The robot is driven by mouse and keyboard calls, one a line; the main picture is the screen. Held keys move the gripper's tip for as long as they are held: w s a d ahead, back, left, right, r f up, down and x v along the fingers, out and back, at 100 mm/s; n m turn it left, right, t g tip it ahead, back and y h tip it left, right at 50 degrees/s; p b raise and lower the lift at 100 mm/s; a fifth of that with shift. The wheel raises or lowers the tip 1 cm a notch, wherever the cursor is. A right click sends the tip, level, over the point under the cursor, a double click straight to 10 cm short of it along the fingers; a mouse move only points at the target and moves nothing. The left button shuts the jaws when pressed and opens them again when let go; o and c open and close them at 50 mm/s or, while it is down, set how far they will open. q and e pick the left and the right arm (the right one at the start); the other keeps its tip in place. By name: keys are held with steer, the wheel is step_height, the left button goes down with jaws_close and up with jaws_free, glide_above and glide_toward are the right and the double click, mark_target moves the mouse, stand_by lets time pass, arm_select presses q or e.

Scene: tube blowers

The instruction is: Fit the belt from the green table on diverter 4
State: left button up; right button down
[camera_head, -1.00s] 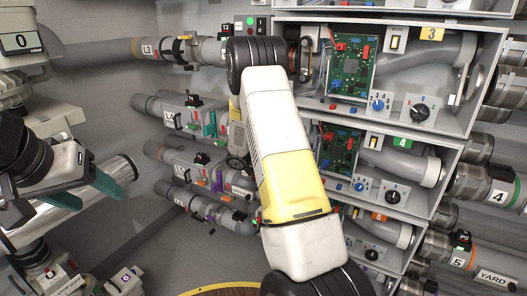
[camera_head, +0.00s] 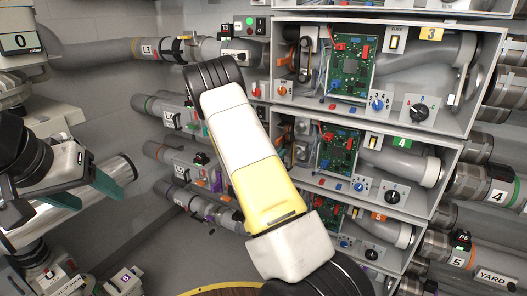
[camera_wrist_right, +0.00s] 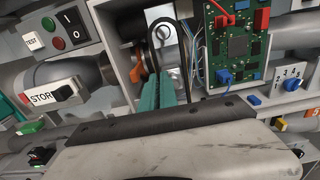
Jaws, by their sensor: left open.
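Diverter 4 is the middle cabinet bay with the green label 4 (camera_head: 402,143) in the head view; its left end is partly behind my right arm. In the right wrist view a thin black belt (camera_wrist_right: 168,27) stands up as a loop from the teal fingers of my right gripper (camera_wrist_right: 160,92). The fingers are close together on it, in front of a bay's open left compartment. I cannot tell which bay that is. In the head view my right gripper is hidden behind its arm. My left gripper (camera_head: 84,190) is open and empty at the left.
The bay labelled 3 (camera_head: 431,34) lies above diverter 4. In the wrist view a circuit board (camera_wrist_right: 237,45) stands right of the belt, and a button box (camera_wrist_right: 52,30) and a STOR switch box (camera_wrist_right: 52,96) lie left. A round table edge (camera_head: 225,289) shows at the bottom.

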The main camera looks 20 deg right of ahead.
steer(key=x, duration=0.6)
steer(key=shift+w+d, duration=0.2)
steer(key=shift+d, duration=0.1)
steer(key=shift+x, duration=1.65)
stand_by(3.0)
steer(key=c, duration=1.6)
jaws_free()
steer(key=shift+o, duration=0.2)
steer(key=shift+s, duration=0.1)
